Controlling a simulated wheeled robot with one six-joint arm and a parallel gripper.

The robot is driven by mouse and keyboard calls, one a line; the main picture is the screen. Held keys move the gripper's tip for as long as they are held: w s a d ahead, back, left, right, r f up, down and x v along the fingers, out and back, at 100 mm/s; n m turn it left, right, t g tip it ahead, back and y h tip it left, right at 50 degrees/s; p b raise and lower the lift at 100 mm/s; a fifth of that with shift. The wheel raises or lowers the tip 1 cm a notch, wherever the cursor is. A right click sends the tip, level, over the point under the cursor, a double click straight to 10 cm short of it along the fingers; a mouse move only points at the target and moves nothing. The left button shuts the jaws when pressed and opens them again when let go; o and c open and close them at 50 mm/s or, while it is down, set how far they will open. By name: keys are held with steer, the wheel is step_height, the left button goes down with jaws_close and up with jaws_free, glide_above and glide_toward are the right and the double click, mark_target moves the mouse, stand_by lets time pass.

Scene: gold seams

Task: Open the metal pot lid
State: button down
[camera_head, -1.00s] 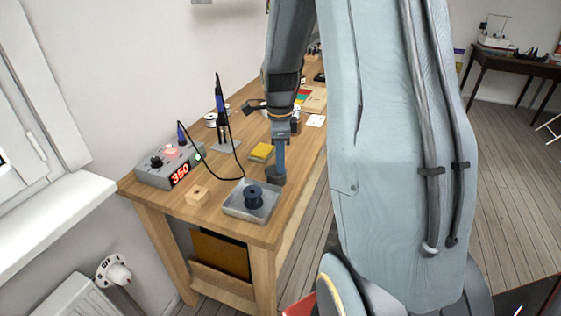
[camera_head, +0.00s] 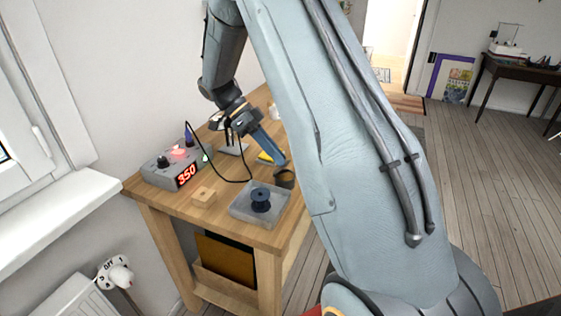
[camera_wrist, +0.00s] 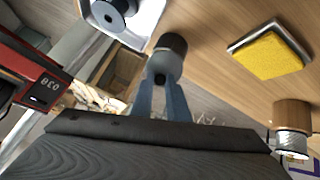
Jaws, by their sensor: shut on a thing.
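The small dark metal pot (camera_head: 285,179) stands at the right edge of the wooden workbench, just right of the grey tray. In the wrist view the dark cylinder (camera_wrist: 173,42) is at top centre, with a lighter grey end toward me. That end appears to be the metal pot lid (camera_wrist: 164,64). My gripper (camera_head: 278,160) comes down to the pot at a slant from upper left. Its two blue-grey fingers (camera_wrist: 164,84) are shut on the lid. I cannot tell whether the lid is apart from the pot.
The grey tray (camera_head: 240,212) holds a dark spool (camera_head: 261,200). Left are a wooden block (camera_head: 203,197) and a soldering station (camera_head: 174,167) with a looping cable. A yellow sponge (camera_wrist: 268,54) lies close to the pot. The bench's right edge is near.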

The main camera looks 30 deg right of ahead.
steer(key=g+h+b, duration=0.1)
steer(key=w+a+g+h+b, duration=0.1)
steer(key=b, duration=0.1)
steer(key=w+g+h+b, duration=0.1)
steer(key=g, duration=0.1)
steer(key=shift+w+a+f+b, duration=0.1)
steer(key=shift+a+f+b, duration=0.2)
steer(key=shift+a+f, duration=0.1)
steer(key=shift+r, duration=0.1)
